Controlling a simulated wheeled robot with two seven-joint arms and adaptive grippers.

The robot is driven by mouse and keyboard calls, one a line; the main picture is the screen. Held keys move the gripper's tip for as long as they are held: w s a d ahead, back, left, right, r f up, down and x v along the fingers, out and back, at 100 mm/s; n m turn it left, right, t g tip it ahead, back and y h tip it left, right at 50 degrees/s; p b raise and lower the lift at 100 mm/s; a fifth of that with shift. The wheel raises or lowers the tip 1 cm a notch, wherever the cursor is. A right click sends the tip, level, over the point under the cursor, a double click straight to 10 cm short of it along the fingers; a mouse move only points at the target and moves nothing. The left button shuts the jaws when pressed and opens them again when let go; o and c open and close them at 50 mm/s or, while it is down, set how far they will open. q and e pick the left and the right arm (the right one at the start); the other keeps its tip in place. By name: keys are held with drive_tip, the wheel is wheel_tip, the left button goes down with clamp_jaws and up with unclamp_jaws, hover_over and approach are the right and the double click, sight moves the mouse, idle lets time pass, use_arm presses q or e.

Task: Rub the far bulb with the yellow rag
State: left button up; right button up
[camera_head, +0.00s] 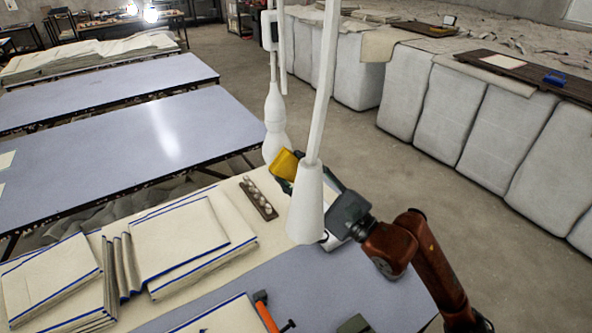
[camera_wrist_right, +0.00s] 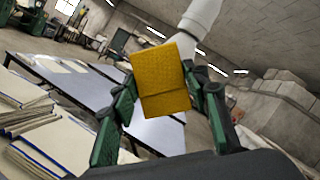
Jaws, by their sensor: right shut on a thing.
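My right gripper (camera_head: 290,176) is shut on the yellow rag (camera_head: 286,163), which looks like a folded yellow block. In the right wrist view the rag (camera_wrist_right: 160,80) sits between the green fingers (camera_wrist_right: 162,115). The far hanging lamp (camera_head: 275,130) is white, and its lower end is right beside the rag. In the wrist view a white lamp part (camera_wrist_right: 200,18) shows behind the rag's top edge. The far bulb itself is not clearly visible; I cannot tell whether the rag touches it. The near lamp (camera_head: 305,212) hangs in front of my right gripper and hides part of it. My left gripper is not in view.
Folded cream cloths with blue edges (camera_head: 180,237) lie on the near table. A dark tray of round items (camera_head: 259,198) and an orange-handled hammer (camera_head: 266,312) are there too. Grey-blue tables (camera_head: 130,135) stand beyond; wrapped bales (camera_head: 470,110) line the right.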

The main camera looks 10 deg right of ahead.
drive_tip(key=shift+f+b, duration=0.35)
drive_tip(key=shift+f, duration=0.4)
drive_tip(key=shift+r, duration=0.1)
drive_tip(key=shift+s+d, duration=0.1)
drive_tip(key=shift+s+d, duration=0.35)
drive_tip(key=shift+s, duration=0.55)
drive_tip(key=shift+s+d, duration=0.35)
drive_tip(key=shift+s, duration=0.5)
drive_tip(key=shift+s+d, duration=0.35)
drive_tip(key=shift+s, duration=0.55)
drive_tip(key=shift+s, duration=0.1)
drive_tip(key=shift+s+d, duration=0.3)
drive_tip(key=shift+s, duration=0.35)
drive_tip(key=shift+s+d, duration=0.3)
drive_tip(key=shift+s, duration=0.35)
